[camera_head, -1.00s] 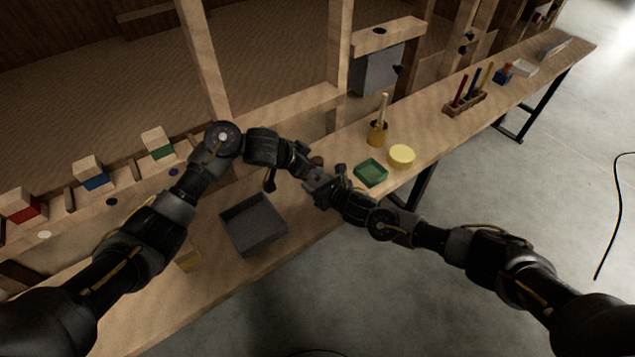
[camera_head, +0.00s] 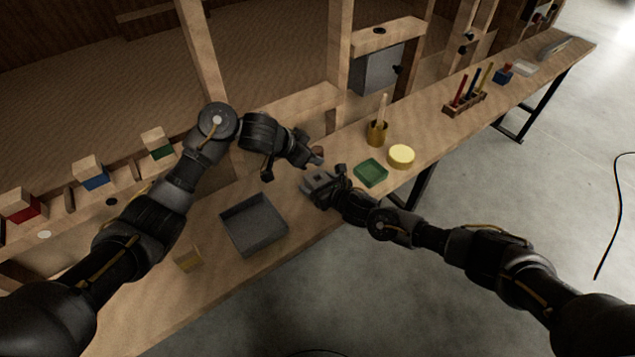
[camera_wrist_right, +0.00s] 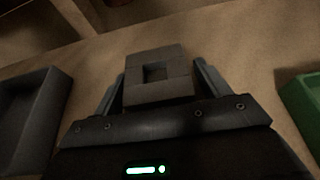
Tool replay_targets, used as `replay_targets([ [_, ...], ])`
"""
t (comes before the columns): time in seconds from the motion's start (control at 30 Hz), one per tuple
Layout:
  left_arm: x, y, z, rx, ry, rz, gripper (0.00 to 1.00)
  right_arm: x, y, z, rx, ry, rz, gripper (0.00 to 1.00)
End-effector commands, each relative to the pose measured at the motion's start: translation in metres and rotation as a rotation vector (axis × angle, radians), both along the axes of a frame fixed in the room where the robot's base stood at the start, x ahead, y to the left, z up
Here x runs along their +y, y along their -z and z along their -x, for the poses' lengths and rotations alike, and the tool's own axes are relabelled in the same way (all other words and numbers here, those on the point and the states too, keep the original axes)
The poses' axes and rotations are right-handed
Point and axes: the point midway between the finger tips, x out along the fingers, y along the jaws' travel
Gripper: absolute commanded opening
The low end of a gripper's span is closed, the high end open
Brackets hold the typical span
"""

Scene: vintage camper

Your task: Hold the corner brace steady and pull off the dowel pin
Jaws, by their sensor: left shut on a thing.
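The corner brace (camera_head: 317,181) is a grey block. In the right wrist view the brace (camera_wrist_right: 158,74), with a square hole in its face, sits between the two fingers of my right gripper (camera_wrist_right: 158,88). In the head view my right gripper (camera_head: 322,184) holds it above the bench. My left gripper (camera_head: 311,158) is just above and behind it, apart from it, shut on a small brownish piece (camera_head: 318,151) that I take for the dowel pin. The fingers hide most of that piece.
A grey open tray (camera_head: 254,246) lies left of the grippers on the wooden bench (camera_head: 215,300). A green tray (camera_head: 371,181) and a yellow round thing (camera_head: 401,155) lie close on the right. A yellowish block (camera_head: 188,259) stands left of the grey tray.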

Motion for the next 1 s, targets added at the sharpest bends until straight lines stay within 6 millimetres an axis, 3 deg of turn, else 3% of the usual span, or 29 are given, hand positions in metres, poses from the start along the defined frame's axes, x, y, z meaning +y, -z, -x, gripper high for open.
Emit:
replay_targets([
  [0.47,0.000,0.000,0.000,0.000,0.000,0.000,0.00,-0.007,-0.005,0.009,-0.001,-0.001,-0.001,0.80],
  [1.0,0.000,0.000,0.000,0.000,0.000,0.000,0.00,-0.059,-0.041,0.081,0.001,0.000,0.000,0.80],
])
